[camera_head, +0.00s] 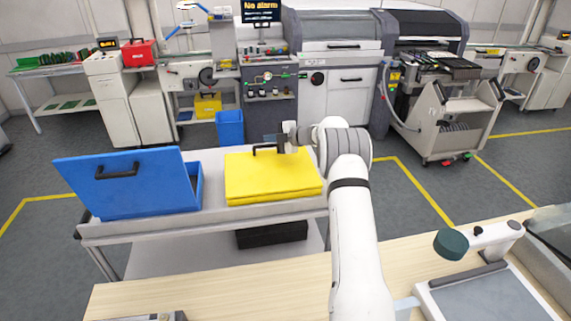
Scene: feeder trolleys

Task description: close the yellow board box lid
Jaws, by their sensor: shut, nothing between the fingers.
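The yellow board box (275,197) sits on a grey trolley, right of a blue box. Its yellow lid (262,178) lies flat over the box and looks closed, with a dark handle near its back edge. My gripper (272,139) is just above the back edge of the lid, close to the handle, partly hidden by my wrist. It is shut with nothing in it. I cannot tell whether it touches the lid or handle.
The blue box (192,190) stands left of the yellow one, its lid (125,184) tilted up. The trolley (150,229) has a lower shelf with a black box (272,234). A wooden bench (250,281) is in front. Machines and a feeder trolley (447,119) stand behind.

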